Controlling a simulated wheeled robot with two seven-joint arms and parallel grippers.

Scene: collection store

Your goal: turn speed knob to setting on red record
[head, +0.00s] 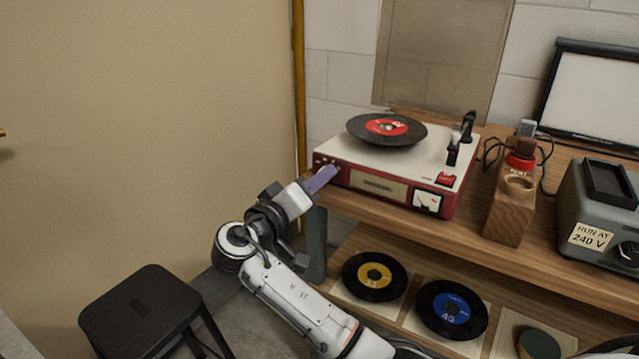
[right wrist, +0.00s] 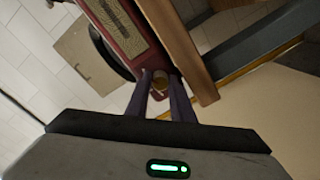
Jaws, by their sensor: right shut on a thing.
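The red-labelled record (head: 362,130) lies on top of the red and cream record player (head: 375,185) on the wooden bench. The marking on its label is too small to read. My right gripper (head: 326,176) is at the left end of the player's front panel. The right wrist view shows its two purple fingers (right wrist: 161,84) closed around a small brass-coloured round knob (right wrist: 160,76) on the red panel. The fingers hide most of the knob in the head view, and its setting cannot be read. My left gripper is not in view.
A wooden block with a red-collared device (head: 508,210) and a grey box labelled "RUN AT 240 V" (head: 589,237) stand to the right. Yellow- (head: 372,291) and blue-labelled (head: 463,331) records lie on the lower shelf. A black stool (head: 140,307) stands at the lower left.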

